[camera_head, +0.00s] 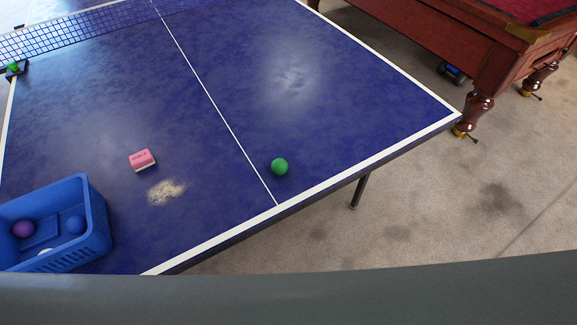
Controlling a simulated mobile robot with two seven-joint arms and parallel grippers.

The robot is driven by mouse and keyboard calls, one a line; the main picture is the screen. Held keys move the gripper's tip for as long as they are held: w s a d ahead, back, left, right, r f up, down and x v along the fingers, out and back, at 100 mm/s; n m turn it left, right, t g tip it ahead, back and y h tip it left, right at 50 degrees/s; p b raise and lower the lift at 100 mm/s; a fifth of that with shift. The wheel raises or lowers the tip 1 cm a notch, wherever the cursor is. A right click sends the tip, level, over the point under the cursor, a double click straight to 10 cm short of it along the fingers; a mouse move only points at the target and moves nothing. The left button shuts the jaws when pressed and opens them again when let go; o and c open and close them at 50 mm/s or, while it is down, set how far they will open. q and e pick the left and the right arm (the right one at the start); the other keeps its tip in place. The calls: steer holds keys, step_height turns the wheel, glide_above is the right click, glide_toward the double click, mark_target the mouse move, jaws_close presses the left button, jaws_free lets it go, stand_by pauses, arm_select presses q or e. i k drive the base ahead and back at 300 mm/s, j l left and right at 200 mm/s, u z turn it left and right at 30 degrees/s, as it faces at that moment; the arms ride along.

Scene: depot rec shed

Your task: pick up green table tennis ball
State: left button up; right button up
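A green table tennis ball (279,167) rests on the blue table tennis table (330,110). It lies just right of the white centre line, close to the table's near edge. Neither of my grippers shows in the head view.
A blue basket (95,225) with a purple ball (24,229), a blue ball (74,224) and a white item stands at the table's left. A pink block (142,160) and a pale dusty patch (166,192) lie between. The net (80,30) crosses behind. A pool table (440,35) stands right.

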mark_target(279, 166)
steer(key=l+u, duration=0.1)
steer(key=u, duration=0.5)
steer(key=l+u, duration=0.7)
steer(key=l, duration=0.15)
steer(key=l+u, duration=0.25)
steer(key=l, duration=0.65)
steer(key=k+l, duration=0.1)
steer(key=l, duration=0.3)
steer(key=k+l, duration=0.1)
steer(key=l, duration=0.65)
steer(key=k+u, duration=0.05)
